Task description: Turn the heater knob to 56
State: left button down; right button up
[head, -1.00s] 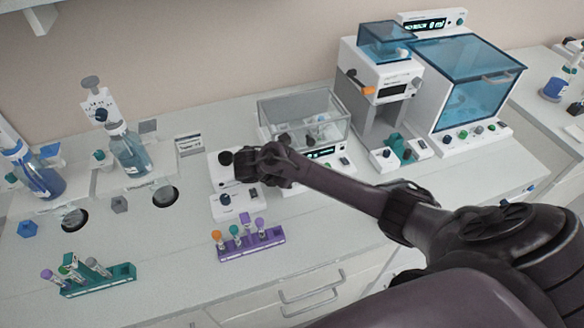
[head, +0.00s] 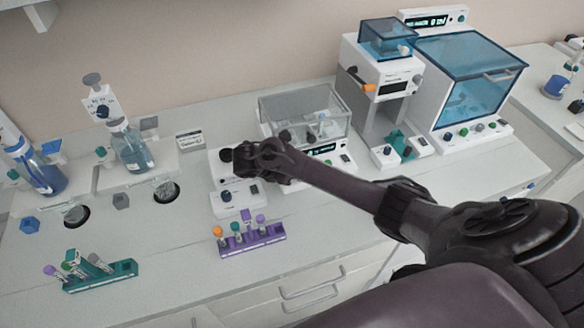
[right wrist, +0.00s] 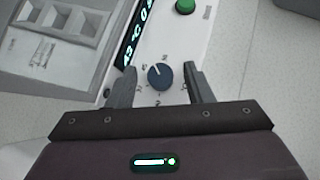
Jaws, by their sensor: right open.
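A dark blue round knob (right wrist: 160,76) with a white pointer line sits on a white panel in the right wrist view. The pointer aims up and slightly left, and dial marks around it are too small to read surely. My right gripper (right wrist: 160,70) is open, with one finger on each side of the knob and visible gaps to it. In the head view my right gripper (head: 258,160) is over the white equipment in the middle of the bench and hides part of it, including this knob. My left gripper is not in view.
A lit display (right wrist: 135,35) and a green button (right wrist: 185,6) are near the knob. A purple tube rack (head: 252,240) stands in front of my right gripper, and a green tube rack (head: 100,275) is further left. A clear-lidded box (head: 305,112) stands just behind it.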

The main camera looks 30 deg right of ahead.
jog(key=b+v, duration=0.1)
jog(key=v, duration=0.6)
jog(key=shift+a+r, duration=0.3)
jog(key=shift+r, duration=0.05)
jog(key=shift+s, duration=0.1)
